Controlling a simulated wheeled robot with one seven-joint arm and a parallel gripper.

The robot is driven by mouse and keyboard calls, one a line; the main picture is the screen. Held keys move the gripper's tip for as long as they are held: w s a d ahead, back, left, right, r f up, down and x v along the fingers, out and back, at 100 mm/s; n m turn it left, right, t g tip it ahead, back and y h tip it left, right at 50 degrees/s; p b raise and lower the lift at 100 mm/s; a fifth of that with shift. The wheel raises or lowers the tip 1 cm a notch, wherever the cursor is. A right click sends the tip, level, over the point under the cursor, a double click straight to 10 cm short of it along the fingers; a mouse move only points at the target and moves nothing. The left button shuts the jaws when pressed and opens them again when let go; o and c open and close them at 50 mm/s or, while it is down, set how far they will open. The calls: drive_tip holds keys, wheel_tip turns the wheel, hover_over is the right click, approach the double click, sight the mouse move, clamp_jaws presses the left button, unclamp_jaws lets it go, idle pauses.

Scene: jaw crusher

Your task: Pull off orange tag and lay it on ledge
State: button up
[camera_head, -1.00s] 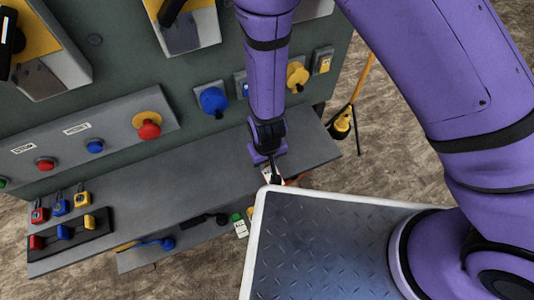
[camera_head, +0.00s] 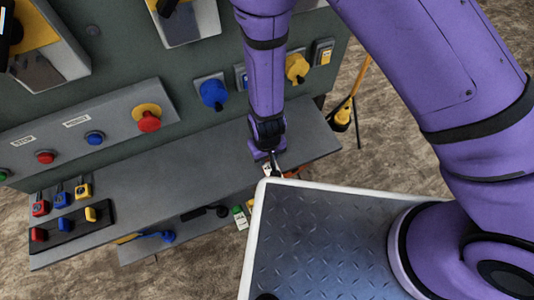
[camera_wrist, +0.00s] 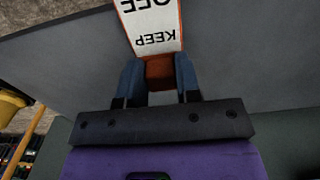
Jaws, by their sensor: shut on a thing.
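The tag (camera_wrist: 153,25) is white with black KEEP OFF lettering, upside down in the wrist view, and has orange edges and an orange-brown end. My gripper (camera_wrist: 158,76) is shut on that end between its two blue-grey fingers. In the head view, my gripper (camera_head: 272,160) points down at the front edge of the grey ledge (camera_head: 190,165), near its right end, and only a small pale bit of the tag (camera_head: 267,171) shows. The ledge also fills much of the wrist view (camera_wrist: 60,70) behind the tag. I cannot tell whether the tag touches the ledge.
A blue knob (camera_head: 213,94), a yellow knob (camera_head: 297,68) and a red button (camera_head: 148,121) stick out above the ledge. Padlocks (camera_head: 62,199) and a black rack sit at its left end. A lower shelf (camera_head: 130,256) holds small items. The ledge's middle is bare.

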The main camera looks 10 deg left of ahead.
drive_tip(key=shift+f, duration=0.4)
drive_tip(key=o, duration=1)
wheel_tip(320, 180, up, 11)
drive_tip(key=shift+f, duration=0.1)
